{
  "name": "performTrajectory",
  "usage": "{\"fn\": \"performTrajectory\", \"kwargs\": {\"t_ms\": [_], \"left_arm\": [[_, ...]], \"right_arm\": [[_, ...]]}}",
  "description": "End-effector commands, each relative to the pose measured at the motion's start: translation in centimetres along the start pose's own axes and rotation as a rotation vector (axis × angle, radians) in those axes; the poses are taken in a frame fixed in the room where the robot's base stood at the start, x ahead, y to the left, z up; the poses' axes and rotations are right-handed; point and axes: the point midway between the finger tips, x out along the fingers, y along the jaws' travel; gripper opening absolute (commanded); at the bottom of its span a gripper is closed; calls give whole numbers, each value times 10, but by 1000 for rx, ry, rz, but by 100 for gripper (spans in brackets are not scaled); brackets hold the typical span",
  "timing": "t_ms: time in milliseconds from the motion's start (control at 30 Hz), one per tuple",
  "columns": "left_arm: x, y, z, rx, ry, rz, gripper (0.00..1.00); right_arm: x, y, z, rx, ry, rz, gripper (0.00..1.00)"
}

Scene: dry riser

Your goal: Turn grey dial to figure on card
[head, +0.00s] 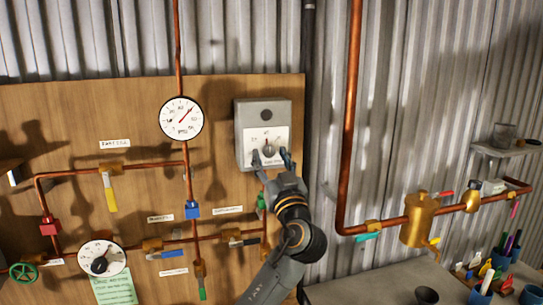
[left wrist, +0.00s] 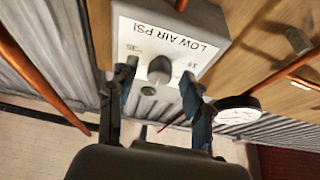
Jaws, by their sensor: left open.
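The grey dial (head: 268,149) is a small knob on the white face of a grey box (head: 242,112) on the wooden board. In the left wrist view, the dial (left wrist: 160,69) shows upside down under the words "LOW AIR PSI", with small figures around it. My left gripper (head: 271,161) is open in front of the box's lower part. In the left wrist view, the fingers (left wrist: 158,80) stand on either side of the dial, with gaps visible; contact cannot be told. A green card (head: 115,288) with handwriting is at the lower left; its figure is unreadable. My right gripper is out of view.
A white pressure gauge (head: 181,118) is left of the box and another gauge (head: 102,258) is lower left. Copper pipes with coloured valve handles run across the board, close below the box. A bench (head: 385,282) with cups is at the lower right.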

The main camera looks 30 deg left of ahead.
Motion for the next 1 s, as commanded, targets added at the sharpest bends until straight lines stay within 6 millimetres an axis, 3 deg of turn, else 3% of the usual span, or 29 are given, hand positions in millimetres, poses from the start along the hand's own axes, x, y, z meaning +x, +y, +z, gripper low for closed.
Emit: {"fn": "performTrajectory", "kwargs": {"t_ms": [133, 367, 733, 1000], "left_arm": [[0, 0, 0, 0, 0, 0, 48], [0, 0, 0, 1, 0, 0, 1], [0, -1, 1, 41, -2, 16, 0], [0, -3, 0, 196, -1, 81, 0]], "right_arm": [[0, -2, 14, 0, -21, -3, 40], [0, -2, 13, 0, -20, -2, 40], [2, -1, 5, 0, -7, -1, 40], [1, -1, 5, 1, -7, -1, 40]]}}
